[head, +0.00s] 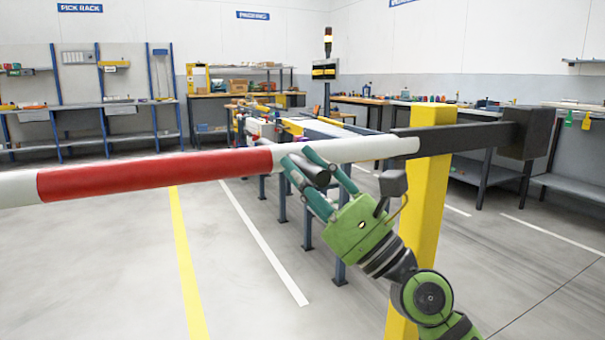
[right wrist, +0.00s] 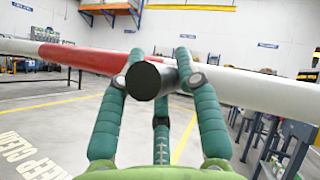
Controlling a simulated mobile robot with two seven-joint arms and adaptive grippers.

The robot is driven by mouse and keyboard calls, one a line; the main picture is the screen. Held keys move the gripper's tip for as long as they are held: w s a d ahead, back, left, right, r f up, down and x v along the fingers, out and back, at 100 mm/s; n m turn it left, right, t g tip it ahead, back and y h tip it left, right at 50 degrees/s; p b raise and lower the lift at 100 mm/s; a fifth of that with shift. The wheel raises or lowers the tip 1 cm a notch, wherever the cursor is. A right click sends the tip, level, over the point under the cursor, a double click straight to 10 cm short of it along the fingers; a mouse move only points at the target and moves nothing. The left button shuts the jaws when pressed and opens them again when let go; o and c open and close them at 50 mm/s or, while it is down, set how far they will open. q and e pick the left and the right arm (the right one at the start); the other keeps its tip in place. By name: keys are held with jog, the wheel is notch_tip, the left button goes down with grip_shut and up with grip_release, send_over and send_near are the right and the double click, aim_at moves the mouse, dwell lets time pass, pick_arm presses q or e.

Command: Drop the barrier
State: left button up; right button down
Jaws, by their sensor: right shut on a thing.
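The barrier is a red and white boom (head: 155,175) that crosses the head view at mid-height, close to level. Its dark right end passes the yellow post (head: 430,190) and ends in a dark block (head: 526,133). A short black handle (head: 310,170) sticks out from the boom towards me. My right gripper (head: 318,178), green with teal fingers, is shut on this handle. In the right wrist view the fingers lie around the handle (right wrist: 145,81), with the boom (right wrist: 245,88) behind them. The left gripper is not in view.
A conveyor-like bench (head: 310,128) on blue legs stands beyond the boom. Workbenches and racks (head: 90,104) line the walls. The grey floor has a yellow line (head: 185,260) and white lines. The floor left of the post looks clear.

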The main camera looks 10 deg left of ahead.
jog(key=shift+a+f, duration=0.15)
jog(key=shift+f, duration=0.5)
jog(key=c, duration=0.8)
grip_release()
jog(key=shift+c, duration=0.2)
jog(key=shift+r, duration=0.2)
jog(key=shift+d, duration=0.25)
jog(key=v, duration=1.2)
jog(key=shift+f, duration=0.1)
